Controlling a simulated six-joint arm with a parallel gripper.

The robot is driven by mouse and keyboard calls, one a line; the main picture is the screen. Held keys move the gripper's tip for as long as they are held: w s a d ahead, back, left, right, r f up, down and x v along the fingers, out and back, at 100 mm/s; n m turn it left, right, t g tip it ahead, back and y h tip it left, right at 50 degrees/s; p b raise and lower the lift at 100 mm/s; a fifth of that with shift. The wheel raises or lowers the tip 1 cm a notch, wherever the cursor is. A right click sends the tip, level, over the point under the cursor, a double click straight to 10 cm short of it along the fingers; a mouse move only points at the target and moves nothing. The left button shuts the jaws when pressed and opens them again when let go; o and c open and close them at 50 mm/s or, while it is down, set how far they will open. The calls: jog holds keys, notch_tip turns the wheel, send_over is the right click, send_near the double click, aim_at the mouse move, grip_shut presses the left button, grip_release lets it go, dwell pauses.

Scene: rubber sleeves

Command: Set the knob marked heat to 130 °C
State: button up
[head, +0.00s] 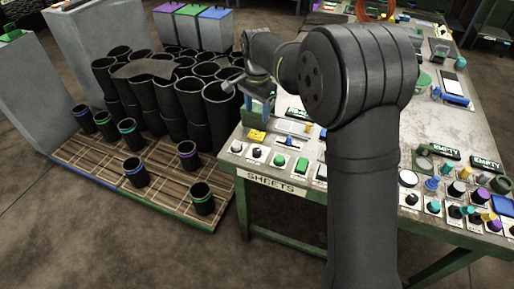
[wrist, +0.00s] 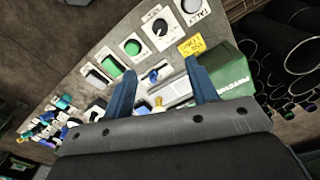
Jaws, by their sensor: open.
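My gripper (wrist: 160,75) shows two blue fingers, open and spread apart with nothing held between them. In the head view, my gripper (head: 260,112) hangs over the panel's left end, partly hidden by my arm. A black knob on a white plate with a dial scale (wrist: 160,28) lies beyond the fingertips in the wrist view. Black knobs (head: 257,153) also stand along the panel's front edge in the head view. The word heat is not legible on any plate, so I cannot tell which knob bears it. No setting can be read.
More controls crowd the bench's right side.

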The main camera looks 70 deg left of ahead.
aim_at(257, 150)
notch_tip(257, 150, down, 17)
jog(key=shift+f, duration=0.2)
dwell(0.3)
jog(key=c, duration=1)
